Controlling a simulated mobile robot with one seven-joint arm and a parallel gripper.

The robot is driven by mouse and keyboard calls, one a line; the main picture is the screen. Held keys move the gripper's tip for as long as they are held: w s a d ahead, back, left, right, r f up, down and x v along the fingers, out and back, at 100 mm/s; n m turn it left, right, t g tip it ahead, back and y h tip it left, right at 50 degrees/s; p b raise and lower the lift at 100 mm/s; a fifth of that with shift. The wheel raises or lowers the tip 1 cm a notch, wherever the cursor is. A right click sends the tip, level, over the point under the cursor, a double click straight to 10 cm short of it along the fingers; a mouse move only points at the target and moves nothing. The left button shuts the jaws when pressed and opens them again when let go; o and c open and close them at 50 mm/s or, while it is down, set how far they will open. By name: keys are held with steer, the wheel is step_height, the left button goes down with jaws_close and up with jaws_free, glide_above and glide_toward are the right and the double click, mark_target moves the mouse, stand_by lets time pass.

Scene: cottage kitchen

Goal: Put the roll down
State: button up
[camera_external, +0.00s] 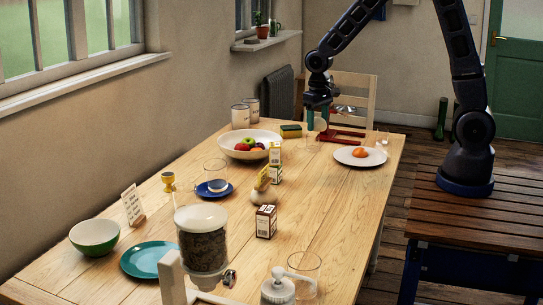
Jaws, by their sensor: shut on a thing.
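My gripper (317,119) points down over the far end of the wooden table, with its two teal fingers close together. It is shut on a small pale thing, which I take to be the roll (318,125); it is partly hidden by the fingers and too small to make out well. I cannot tell whether it touches the table. A red stand or tray (347,137) lies on the table just right of my gripper.
A white plate with orange food (360,153) is near the right edge. A chair (362,88) is behind. The table's middle right (322,195) is clear.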

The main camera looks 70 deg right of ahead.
mark_target(316, 183)
steer(key=shift+d+f, duration=0.25)
steer(key=shift+f, duration=0.05)
step_height(316, 183, down, 19)
steer(key=shift+f, duration=0.2)
stand_by(0.4)
steer(key=shift+f, duration=0.1)
steer(key=o, duration=0.7)
steer(key=shift+o, duration=0.2)
